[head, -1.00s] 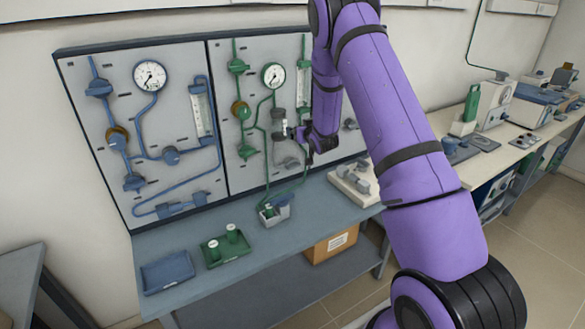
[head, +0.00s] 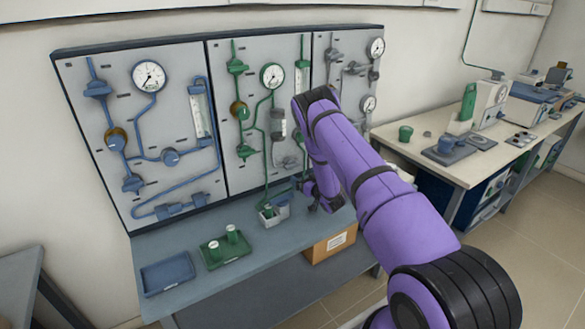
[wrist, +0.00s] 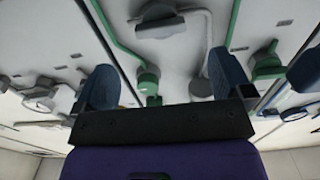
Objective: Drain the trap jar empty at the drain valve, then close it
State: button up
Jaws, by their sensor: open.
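The trap jar, as far as I can tell, is the small grey and clear cylinder (head: 279,123) on the middle panel, below the round gauge. A grey lever (head: 290,162) below it looks like the drain valve; its exact setting and the liquid level are too small to tell. A green line runs down to a small grey container (head: 274,213) on the bench. My gripper (head: 318,204) is low, right of that container and below the lever, apart from the panel. In the wrist view my gripper (wrist: 164,82) has its two dark fingers wide apart with nothing between them.
A green tray (head: 226,256) with white-topped green bottles and an empty blue tray (head: 167,274) lie on the bench left of the container. The blue-piped panel (head: 180,120) stands at left. A cardboard box (head: 330,245) sits below. My arm covers the bench's right part.

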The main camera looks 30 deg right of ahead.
aim_at(294, 167)
jog(key=w, duration=0.9)
jog(key=shift+w+a, duration=0.1)
jog(key=shift+a, duration=0.05)
jog(key=c, duration=0.9)
